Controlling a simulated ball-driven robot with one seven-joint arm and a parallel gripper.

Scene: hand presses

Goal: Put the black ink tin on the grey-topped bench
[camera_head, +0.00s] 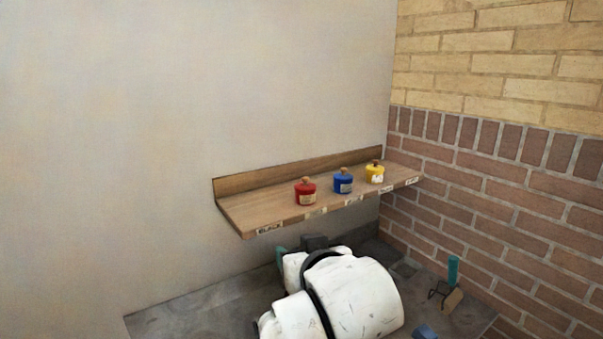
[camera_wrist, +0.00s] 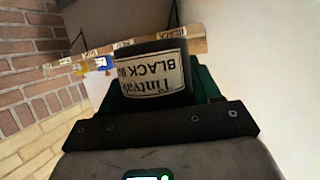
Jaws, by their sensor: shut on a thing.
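The black ink tin (camera_wrist: 152,75) fills the middle of the wrist view, its pale label reading BLACK upside down. My gripper (camera_wrist: 158,90) is shut on it, with green fingers partly showing at its sides. In the head view my white arm hides most of the gripper, and I cannot clearly make out the tin there. The grey-topped bench (camera_head: 190,312) runs below the shelf, and my arm is over its middle. Whether the tin touches the bench top cannot be told.
A wooden shelf (camera_head: 262,216) on the wall above the bench holds a red tin (camera_head: 305,194), a blue tin (camera_head: 343,184) and a yellow tin (camera_head: 375,175). A teal-handled tool (camera_head: 453,270) stands at the bench's right. The bench's left part is bare.

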